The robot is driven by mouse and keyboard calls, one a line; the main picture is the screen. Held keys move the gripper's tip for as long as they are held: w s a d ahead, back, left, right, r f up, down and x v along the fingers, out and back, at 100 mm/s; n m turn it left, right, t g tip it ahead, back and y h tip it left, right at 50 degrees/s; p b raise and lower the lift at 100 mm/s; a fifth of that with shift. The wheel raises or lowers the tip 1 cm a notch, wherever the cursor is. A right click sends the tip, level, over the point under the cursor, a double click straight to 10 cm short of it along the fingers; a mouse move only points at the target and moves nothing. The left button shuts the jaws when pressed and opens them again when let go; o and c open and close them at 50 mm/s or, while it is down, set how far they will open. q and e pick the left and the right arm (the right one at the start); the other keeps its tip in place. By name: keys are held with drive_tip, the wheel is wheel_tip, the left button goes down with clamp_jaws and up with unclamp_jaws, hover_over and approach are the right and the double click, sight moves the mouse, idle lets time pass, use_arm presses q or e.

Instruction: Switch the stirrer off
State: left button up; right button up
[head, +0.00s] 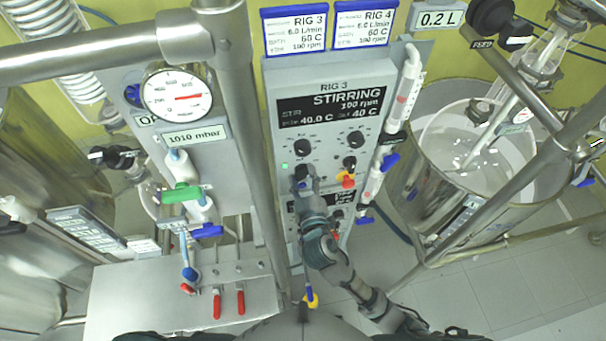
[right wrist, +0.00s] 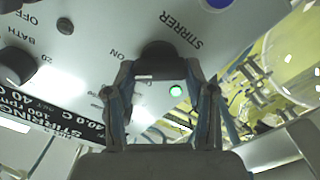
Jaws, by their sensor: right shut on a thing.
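The RIG 3 control box (head: 349,72) stands in the middle of the head view. Its display (head: 331,105) reads STIRRING, 100 rpm, with 40 C values. In the right wrist view the black stirrer knob (right wrist: 160,60) sits beside the words STIRRER and ON. My right gripper (right wrist: 160,80) has its fingertips on both sides of this knob, shut on it. A small green lamp (right wrist: 176,91) is lit between the fingers. In the head view my right gripper (head: 303,176) covers the knob on the panel's left side. My left gripper is out of view.
Other black knobs (head: 356,139) and a red-and-yellow switch (head: 348,181) are close on the right. A metal post (head: 254,150) rises left of the box. A glass vessel in a steel pot (head: 440,190) stands at right. Red-handled valves (head: 217,303) are lower left.

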drive_tip(key=shift+f+n+p, duration=0.35)
drive_tip(key=shift+n+p, duration=0.3)
drive_tip(key=shift+n, duration=0.25)
drive_tip(key=shift+n+p, duration=0.4)
drive_tip(key=shift+n, duration=0.5)
drive_tip(key=n, duration=0.2)
drive_tip(key=shift+a+f+n, duration=0.1)
drive_tip(key=shift+f+n, duration=0.1)
drive_tip(key=shift+n, duration=0.1)
drive_tip(key=shift+f+n, duration=0.1)
drive_tip(key=shift+n, duration=1.9)
drive_tip(key=o, duration=1.1)
drive_tip(key=shift+o, duration=0.3)
drive_tip(key=shift+r, duration=0.2)
